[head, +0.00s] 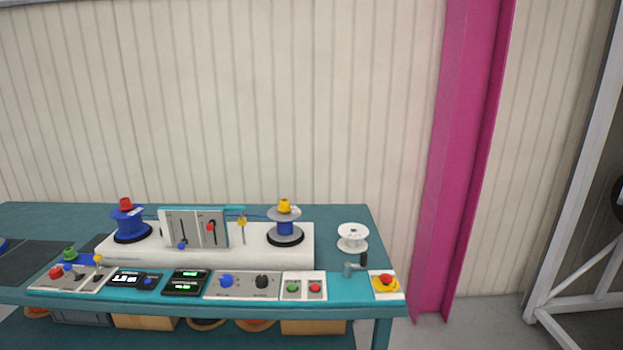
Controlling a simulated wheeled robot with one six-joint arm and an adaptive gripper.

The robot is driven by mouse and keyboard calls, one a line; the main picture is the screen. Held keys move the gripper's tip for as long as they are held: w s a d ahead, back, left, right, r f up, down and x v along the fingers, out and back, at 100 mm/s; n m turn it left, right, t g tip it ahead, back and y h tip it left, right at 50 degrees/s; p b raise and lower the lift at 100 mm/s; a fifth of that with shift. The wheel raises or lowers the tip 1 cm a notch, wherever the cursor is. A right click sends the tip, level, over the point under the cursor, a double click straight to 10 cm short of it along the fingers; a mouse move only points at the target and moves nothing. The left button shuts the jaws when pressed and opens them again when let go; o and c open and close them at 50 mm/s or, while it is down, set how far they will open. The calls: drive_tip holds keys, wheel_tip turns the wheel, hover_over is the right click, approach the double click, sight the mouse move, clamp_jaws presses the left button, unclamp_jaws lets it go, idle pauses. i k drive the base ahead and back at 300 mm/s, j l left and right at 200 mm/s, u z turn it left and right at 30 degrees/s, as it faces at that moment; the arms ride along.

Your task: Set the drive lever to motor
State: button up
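A teal bench (345,215) carries a white reel machine (270,258). Several levers show, and their labels are too small to read, so I cannot tell which is the drive lever. The upright grey panel (189,217) has two slots, with a blue-knobbed lever (182,246) low in the left one and a red-knobbed lever (211,227) higher in the right one. The front-left panel has a yellow-tipped lever (98,259) standing up and a short black lever (79,277). My gripper is not in view.
A blue reel (129,221) and a part-filled reel (285,228) flank the panel. An empty white spool (352,238), hand crank (354,267) and emergency stop (386,282) are at right. Control boxes line the front edge. A magenta column (460,160) stands behind right; floor shows at right.

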sight(67, 267)
drive_tip(key=i+j, duration=0.2)
drive_tip(key=i, duration=0.3)
drive_tip(key=i+j, duration=0.15)
drive_tip(key=i, duration=0.35)
drive_tip(key=i+u, duration=0.35)
drive_tip(key=i+j+u, duration=0.1)
drive_tip(key=u, duration=0.3)
drive_tip(key=i+l+u, duration=0.15)
drive_tip(key=i+u, duration=0.2)
drive_tip(key=u, duration=0.4)
